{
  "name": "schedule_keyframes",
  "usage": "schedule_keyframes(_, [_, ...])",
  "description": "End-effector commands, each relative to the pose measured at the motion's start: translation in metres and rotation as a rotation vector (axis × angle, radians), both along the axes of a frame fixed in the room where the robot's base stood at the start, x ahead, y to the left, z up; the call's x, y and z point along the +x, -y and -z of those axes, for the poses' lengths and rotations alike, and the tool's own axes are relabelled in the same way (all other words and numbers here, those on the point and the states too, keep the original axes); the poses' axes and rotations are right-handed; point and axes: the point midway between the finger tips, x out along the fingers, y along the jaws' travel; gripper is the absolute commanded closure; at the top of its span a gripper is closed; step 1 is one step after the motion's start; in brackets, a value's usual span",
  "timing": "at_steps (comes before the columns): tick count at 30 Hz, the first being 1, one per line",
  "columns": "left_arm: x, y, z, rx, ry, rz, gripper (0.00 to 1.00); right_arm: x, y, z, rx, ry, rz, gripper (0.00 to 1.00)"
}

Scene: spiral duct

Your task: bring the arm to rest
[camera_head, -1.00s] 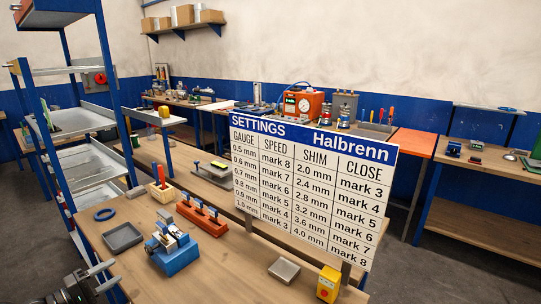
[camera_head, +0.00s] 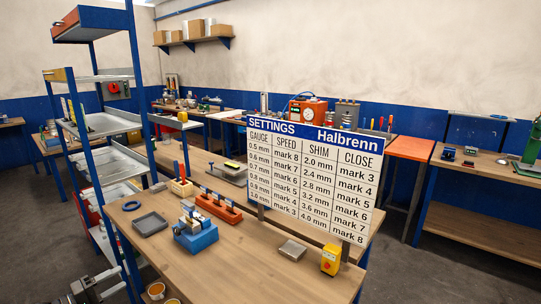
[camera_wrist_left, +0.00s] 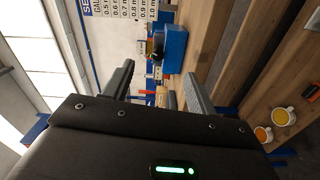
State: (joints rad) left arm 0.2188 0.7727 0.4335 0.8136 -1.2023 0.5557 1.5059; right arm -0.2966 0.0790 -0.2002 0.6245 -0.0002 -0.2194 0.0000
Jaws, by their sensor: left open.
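My left gripper (camera_head: 97,287) shows at the lower left of the head view, beside the near left edge of the workbench (camera_head: 240,262). In the left wrist view its two dark fingers (camera_wrist_left: 157,88) stand apart with nothing between them. Beyond the fingers is the blue block device (camera_wrist_left: 172,48), which also sits on the bench in the head view (camera_head: 196,236). My right gripper is not in either view.
A blue-framed shelf rack (camera_head: 103,124) stands left of the bench. The settings board (camera_head: 310,178) stands on the bench's far side. A grey tray (camera_head: 150,224), a red block stand (camera_head: 218,207), a metal plate (camera_head: 292,250) and a yellow box (camera_head: 331,260) lie around the bench top.

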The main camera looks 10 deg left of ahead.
Motion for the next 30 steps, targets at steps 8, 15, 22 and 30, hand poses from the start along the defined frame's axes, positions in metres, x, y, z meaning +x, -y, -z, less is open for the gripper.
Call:
schedule_keyframes(8, [0.003, -0.028, 0.022, 0.310, 0.032, -0.090, 0.43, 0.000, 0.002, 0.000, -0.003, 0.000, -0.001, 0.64])
schedule_keyframes(15, [0.009, -0.042, 0.103, 0.741, -0.038, -0.148, 0.43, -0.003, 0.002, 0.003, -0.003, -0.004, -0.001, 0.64])
schedule_keyframes(22, [-0.039, -0.013, 0.258, 1.170, -0.249, -0.035, 0.43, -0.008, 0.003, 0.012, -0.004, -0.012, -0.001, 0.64])
schedule_keyframes(30, [-0.161, 0.068, 0.424, 1.506, -0.497, 0.292, 0.43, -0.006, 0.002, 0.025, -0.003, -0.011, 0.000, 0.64])
